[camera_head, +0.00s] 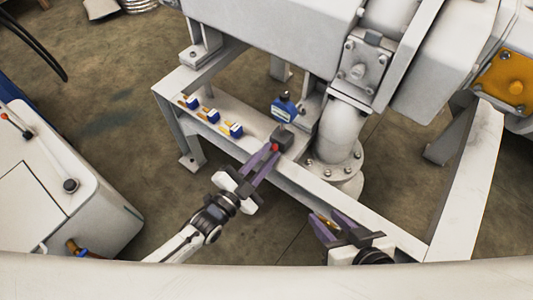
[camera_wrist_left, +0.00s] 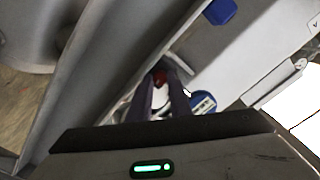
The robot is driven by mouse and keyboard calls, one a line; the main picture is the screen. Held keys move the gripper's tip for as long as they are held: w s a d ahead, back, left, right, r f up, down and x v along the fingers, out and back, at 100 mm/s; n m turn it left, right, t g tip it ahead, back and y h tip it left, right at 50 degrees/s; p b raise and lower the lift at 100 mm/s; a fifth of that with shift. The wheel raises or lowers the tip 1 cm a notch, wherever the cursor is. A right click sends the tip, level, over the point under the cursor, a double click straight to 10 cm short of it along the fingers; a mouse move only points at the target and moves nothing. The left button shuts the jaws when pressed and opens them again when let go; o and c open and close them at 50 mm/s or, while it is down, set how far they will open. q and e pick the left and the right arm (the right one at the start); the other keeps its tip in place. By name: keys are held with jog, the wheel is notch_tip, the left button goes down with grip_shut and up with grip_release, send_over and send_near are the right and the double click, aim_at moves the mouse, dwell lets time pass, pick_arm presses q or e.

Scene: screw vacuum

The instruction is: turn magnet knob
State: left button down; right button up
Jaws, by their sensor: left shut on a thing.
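The magnet base is a dark grey block (camera_head: 284,137) on the white metal frame, with a small red knob (camera_head: 275,147) on its near side. My left gripper (camera_head: 270,153) has its purple fingers closed on the red knob. In the left wrist view the red knob (camera_wrist_left: 160,78) shows between the two fingertips (camera_wrist_left: 163,86), partly hidden by them. My right gripper (camera_head: 335,223) is at the lower right by the frame's front beam. Its purple fingers stand apart, with a small golden thing near their tips; I cannot tell whether they touch it.
A blue-topped device (camera_head: 284,108) stands just behind the magnet base. Several blue and yellow pieces (camera_head: 211,115) sit along the white frame (camera_head: 180,135) to the left. A white pipe (camera_head: 340,135) with a bolted flange rises at the right. A white cabinet (camera_head: 50,180) stands at far left.

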pick_arm(q)
jog(key=shift+m, duration=0.6)
jog(key=c, duration=1.7)
grip_release()
jog(key=shift+o, duration=0.4)
jog(key=shift+f, duration=0.1)
jog(key=shift+s, duration=0.1)
